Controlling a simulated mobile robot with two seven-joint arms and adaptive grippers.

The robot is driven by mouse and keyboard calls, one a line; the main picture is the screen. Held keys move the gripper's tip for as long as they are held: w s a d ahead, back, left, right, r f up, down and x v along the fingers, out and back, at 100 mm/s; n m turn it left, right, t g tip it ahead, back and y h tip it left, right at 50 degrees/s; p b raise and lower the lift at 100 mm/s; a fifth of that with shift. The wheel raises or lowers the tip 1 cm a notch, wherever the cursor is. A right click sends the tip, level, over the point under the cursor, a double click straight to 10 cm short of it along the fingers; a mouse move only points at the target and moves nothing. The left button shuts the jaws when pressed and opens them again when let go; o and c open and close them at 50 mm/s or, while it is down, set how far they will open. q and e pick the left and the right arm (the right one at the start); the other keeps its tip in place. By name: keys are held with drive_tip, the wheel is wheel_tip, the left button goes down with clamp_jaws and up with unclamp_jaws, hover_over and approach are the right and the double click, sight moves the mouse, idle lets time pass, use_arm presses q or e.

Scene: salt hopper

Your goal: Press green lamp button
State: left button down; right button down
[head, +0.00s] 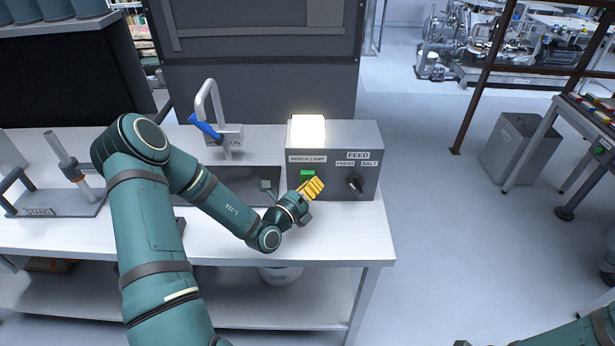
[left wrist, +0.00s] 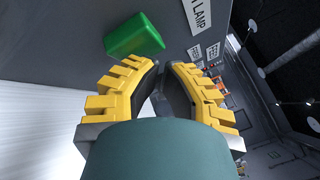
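The green button (head: 307,174) sits on the front of a grey control box (head: 332,187), under the label "BENCH LAMP". The lamp (head: 308,129) on top of the box glows bright white. My left gripper (head: 313,187) is just in front of the box, beside and slightly below the button in the head view. Its yellow fingers are drawn together with only a narrow gap and nothing visible between them. In the left wrist view the green button (left wrist: 134,37) stands out beyond the left fingertip; I cannot tell whether they touch. My right gripper is out of view.
A dark FEED knob (head: 355,184) is right of the button, between "FRESH" and "SALT". A blue-handled tap (head: 206,129) marked "ON" stands by a sink behind my left arm. A stand (head: 55,203) is at the left.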

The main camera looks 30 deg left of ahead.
use_arm(q)
drive_tip(key=shift+w, duration=0.1)
idle(0.6)
drive_tip(key=shift+w+a+p, duration=0.25)
drive_tip(key=shift+p, duration=0.15)
drive_tip(key=shift+s+d+r+p, duration=0.1)
drive_tip(key=shift+s+d+p, duration=0.2)
drive_tip(key=shift+p, duration=0.1)
drive_tip(key=s+d+p, duration=0.2)
drive_tip(key=s+d, duration=0.1)
drive_tip(key=s, duration=0.2)
idle(0.7)
